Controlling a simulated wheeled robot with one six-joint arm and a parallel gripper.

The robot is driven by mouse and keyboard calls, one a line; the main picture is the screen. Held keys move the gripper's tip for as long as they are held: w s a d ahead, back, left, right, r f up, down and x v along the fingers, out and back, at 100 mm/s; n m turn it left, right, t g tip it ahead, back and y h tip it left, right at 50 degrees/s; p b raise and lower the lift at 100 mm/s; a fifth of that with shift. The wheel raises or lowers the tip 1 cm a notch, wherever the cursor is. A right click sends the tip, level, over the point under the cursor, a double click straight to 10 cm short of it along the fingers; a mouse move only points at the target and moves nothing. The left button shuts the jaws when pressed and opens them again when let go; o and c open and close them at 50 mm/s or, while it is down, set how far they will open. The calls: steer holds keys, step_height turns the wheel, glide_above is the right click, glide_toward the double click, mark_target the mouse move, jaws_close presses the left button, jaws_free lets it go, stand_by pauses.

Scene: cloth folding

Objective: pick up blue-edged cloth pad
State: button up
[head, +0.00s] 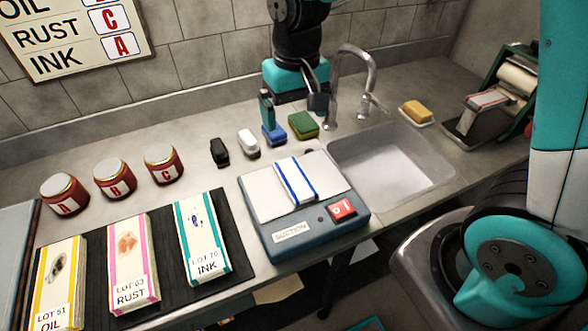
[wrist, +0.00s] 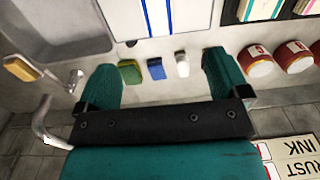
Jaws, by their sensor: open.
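The blue-edged cloth pad (head: 295,181) is a narrow white folded strip with blue stripes along its long edges. It lies flat on the pale top plate of the blue suction box (head: 283,240). In the wrist view the pad (wrist: 158,14) shows at the top edge, partly cut off. My gripper (head: 292,106) is near the back wall, behind the box and apart from the pad. In the wrist view its two teal fingers (wrist: 161,66) stand wide apart with nothing held between them.
Blue (head: 273,134), white (head: 248,143), black (head: 219,152) and green (head: 303,125) small items stand behind the box. Red jars (head: 115,178) and lot-marked cloths (head: 203,237) are left. The sink (head: 390,165) and tall faucet (head: 352,75) are right, near my arm.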

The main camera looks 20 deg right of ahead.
steer(key=p, duration=0.2)
glide_above(295, 177)
step_height(295, 177, down, 12)
steer(key=shift+f+p, duration=1)
steer(key=shift+f, duration=2)
steer(key=c, duration=1.1)
steer(key=shift+r, duration=0.15)
